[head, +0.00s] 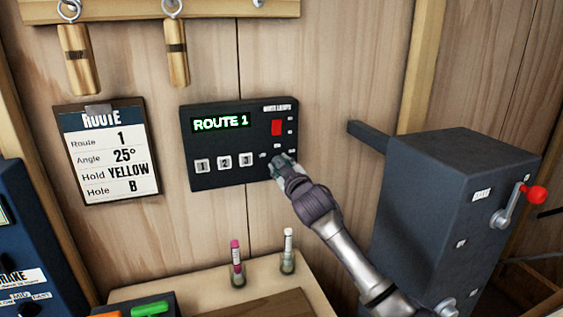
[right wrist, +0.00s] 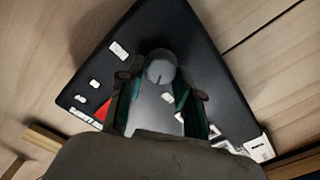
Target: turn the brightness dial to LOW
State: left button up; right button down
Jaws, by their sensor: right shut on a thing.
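The brightness dial (right wrist: 160,68) is a round grey knob with a dark pointer line, seen in the right wrist view on the dark control panel (head: 220,179). My right gripper (head: 282,165) is at the panel's lower right corner in the head view and hides the dial there. In the right wrist view the fingers (right wrist: 160,88) stand on either side of the knob, shut on it. The pointer line runs from the knob's middle toward the gripper's palm. Small white labels sit around the dial, too blurred to read. My left gripper is out of view.
The panel also has a ROUTE 1 display (head: 221,123), numbered buttons (head: 224,162) and a red switch (head: 277,127). A route card (head: 107,152) hangs to its left. A dark box with a red-knobbed crank (head: 515,205) stands right. Two small vials (head: 288,262) stand below.

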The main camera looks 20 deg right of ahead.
jog(key=n+p, duration=0.1)
jog(key=n, duration=0.4)
jog(key=shift+p, duration=0.4)
jog(key=shift+a+f+n, duration=0.1)
jog(key=shift+n, duration=0.3)
jog(key=c, duration=0.8)
grip_release()
jog(key=s, duration=1.2)
jog(key=shift+d, duration=0.2)
